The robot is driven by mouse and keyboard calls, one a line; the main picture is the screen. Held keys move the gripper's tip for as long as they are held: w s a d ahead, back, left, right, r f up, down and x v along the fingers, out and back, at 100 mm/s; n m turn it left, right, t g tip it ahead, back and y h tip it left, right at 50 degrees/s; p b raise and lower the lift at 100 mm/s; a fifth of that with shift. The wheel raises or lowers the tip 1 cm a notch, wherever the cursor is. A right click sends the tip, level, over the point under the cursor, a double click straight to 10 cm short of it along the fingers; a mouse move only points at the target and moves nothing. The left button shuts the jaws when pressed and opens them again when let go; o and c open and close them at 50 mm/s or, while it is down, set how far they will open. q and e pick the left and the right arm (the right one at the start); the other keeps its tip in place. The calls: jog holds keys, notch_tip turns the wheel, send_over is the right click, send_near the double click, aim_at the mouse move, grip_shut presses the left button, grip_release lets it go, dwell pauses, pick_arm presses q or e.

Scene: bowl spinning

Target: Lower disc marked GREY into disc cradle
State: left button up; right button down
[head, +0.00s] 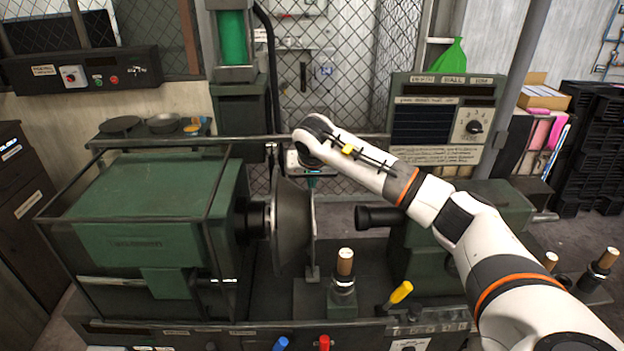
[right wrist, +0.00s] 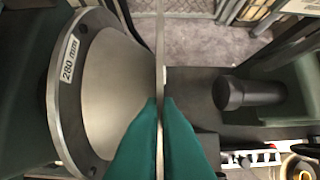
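A thin grey disc (head: 313,222) stands upright and nearly edge-on between the spinning form and the tailstock; no GREY marking is readable. It also shows edge-on in the right wrist view (right wrist: 160,45). My right gripper (right wrist: 160,105) has its teal fingers shut on the disc's upper edge; in the head view its tips (head: 312,180) are partly hidden by my wrist. A small grey support (head: 312,274), apparently the disc cradle, is below the disc. The disc's lower edge is close to it; I cannot tell whether they touch. My left gripper is not in view.
The round form (head: 290,225), labelled 280 mm in the right wrist view (right wrist: 100,90), is close left of the disc. The dark tailstock cylinder (head: 378,217) is to the right, with a gap. A wooden-topped post (head: 345,262) and yellow-handled lever (head: 400,293) stand in front.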

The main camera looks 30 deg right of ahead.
jog(key=shift+f+b, duration=0.35)
jog(key=shift+f, duration=0.25)
dwell(0.3)
jog(key=shift+f, duration=0.3)
jog(key=c, duration=1.6)
grip_release()
jog(key=shift+s+f, duration=0.1)
jog(key=shift+b+v, duration=2.1)
jog(key=shift+v, duration=3.95)
jog(key=shift+a, duration=0.1)
